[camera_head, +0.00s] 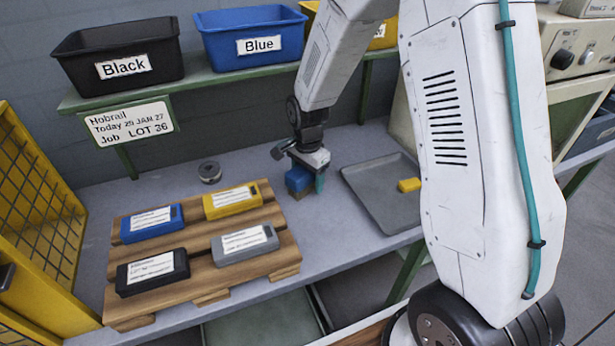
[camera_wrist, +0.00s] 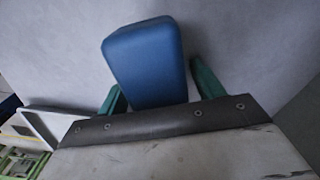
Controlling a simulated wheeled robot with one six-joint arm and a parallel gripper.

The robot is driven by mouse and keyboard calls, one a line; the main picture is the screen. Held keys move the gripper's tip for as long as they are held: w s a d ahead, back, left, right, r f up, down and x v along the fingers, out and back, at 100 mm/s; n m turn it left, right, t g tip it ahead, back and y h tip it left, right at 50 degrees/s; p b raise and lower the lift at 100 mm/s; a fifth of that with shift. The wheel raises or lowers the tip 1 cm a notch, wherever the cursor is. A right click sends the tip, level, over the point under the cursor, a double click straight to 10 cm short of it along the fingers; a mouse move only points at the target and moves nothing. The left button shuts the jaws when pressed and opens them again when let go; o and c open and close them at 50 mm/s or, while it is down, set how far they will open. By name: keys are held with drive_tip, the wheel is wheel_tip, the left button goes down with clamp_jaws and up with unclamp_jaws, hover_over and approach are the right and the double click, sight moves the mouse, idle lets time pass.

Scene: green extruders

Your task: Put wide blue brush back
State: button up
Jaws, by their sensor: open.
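A plain blue block (camera_head: 297,179), which I take to be the wide blue brush, sits on the grey bench right of the wooden pallet. It also shows in the wrist view (camera_wrist: 146,62), with its near end between the two green fingers. My gripper (camera_head: 306,183) points down over it. The gripper is open, with a finger on each side and a visible gap to the block's right. I cannot tell whether the left finger touches it. The gripper hides part of the block in the head view. A blue bin (camera_head: 225,50) labelled "Blue" stands on the shelf above.
The pallet (camera_head: 205,262) carries labelled blue (camera_head: 151,222), yellow (camera_head: 231,201), black (camera_head: 152,271) and grey (camera_head: 244,243) blocks. A grey tray (camera_head: 380,210) with a yellow piece (camera_head: 409,185) lies to the right. A black bin (camera_head: 118,55) stands left of the blue bin. A dark ring (camera_head: 209,171) lies behind the pallet.

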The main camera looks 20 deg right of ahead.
wheel_tip(320, 180, up, 11)
drive_tip(key=shift+r, duration=0.7)
drive_tip(key=shift+s+r, duration=0.2)
drive_tip(key=shift+r, duration=0.05)
drive_tip(key=s+r+n, duration=0.4)
drive_tip(key=s, duration=0.6)
drive_tip(key=s+d+r+n, duration=0.1)
drive_tip(key=s+r+n, duration=0.3)
drive_tip(key=s, duration=0.6)
drive_tip(key=s+d+r+n+t, duration=0.1)
drive_tip(key=s+r+n, duration=0.4)
drive_tip(key=s, duration=0.5)
drive_tip(key=shift+d+n, duration=0.2)
drive_tip(key=shift+n, duration=0.1)
